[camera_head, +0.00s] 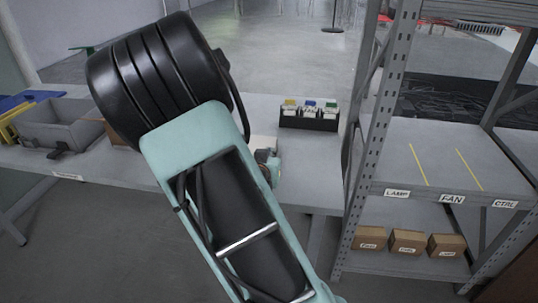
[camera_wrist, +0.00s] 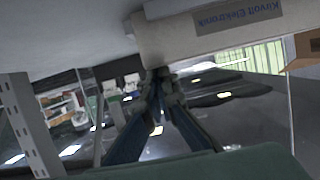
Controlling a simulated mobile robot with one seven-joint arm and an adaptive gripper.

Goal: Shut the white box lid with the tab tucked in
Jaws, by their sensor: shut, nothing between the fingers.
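In the wrist view, a pale, off-white box (camera_wrist: 165,40) with a blue label reading upside down fills the top middle. My gripper (camera_wrist: 160,74) is shut and empty, its two dark fingers meeting at the tips right by the lower edge of the box. I cannot tell whether they touch it.
A black holder (camera_head: 309,124) with several small coloured-top items stands at the back of the table. A grey bin (camera_head: 62,135) stands at the left. A metal shelf (camera_head: 440,155) with labels and brown boxes (camera_head: 408,242) is at the right.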

